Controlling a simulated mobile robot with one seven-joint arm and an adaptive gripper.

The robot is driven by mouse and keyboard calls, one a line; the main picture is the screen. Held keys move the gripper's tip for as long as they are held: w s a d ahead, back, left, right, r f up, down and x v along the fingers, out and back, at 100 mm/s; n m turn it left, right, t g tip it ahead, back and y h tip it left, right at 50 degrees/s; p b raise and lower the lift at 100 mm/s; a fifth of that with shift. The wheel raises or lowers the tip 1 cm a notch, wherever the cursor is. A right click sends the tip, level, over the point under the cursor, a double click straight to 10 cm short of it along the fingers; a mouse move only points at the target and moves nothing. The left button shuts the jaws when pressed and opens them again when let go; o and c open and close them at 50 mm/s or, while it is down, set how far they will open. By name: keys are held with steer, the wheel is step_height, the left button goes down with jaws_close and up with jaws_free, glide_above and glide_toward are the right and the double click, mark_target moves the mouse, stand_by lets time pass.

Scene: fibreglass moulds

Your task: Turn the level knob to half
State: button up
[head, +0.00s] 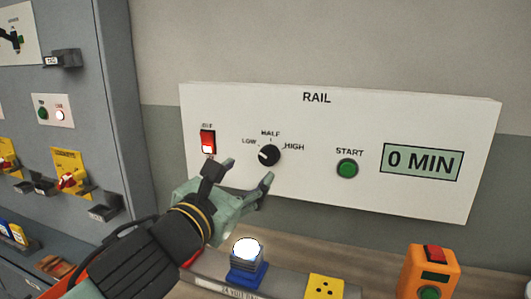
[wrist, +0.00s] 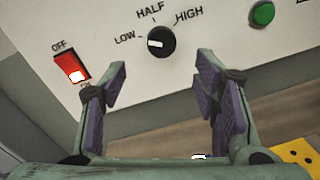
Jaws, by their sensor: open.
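The level knob (head: 269,155) is black and round, on the white RAIL panel (head: 330,190), with LOW, HALF and HIGH marked around it. Its white pointer line points toward LOW, clearest in the wrist view, where the knob (wrist: 161,42) sits above and between the fingers. My gripper (head: 240,174) is open and empty, just below and in front of the knob. The gripper also shows in the wrist view (wrist: 165,85), its purple-padded fingers spread apart and not touching the knob. No part of the knob is hidden.
A red switch (head: 208,142) is left of the knob. A green START button (head: 347,168) and a "0 MIN" display (head: 421,162) are to the right. Below stand a blue-based white lamp (head: 247,255), a yellow socket block (head: 325,287) and an orange button box (head: 428,272).

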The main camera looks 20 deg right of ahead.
mark_target(266, 159)
steer(key=p+x, duration=0.3)
steer(key=x, duration=0.4)
steer(key=shift+w+d+r, duration=0.1)
steer(key=shift+d+r, duration=0.05)
steer(key=shift+d, duration=0.1)
steer(key=shift+w+d, duration=0.4)
steer(key=shift+w, duration=0.1)
steer(key=shift+c, duration=0.4)
steer(key=c, duration=1.1)
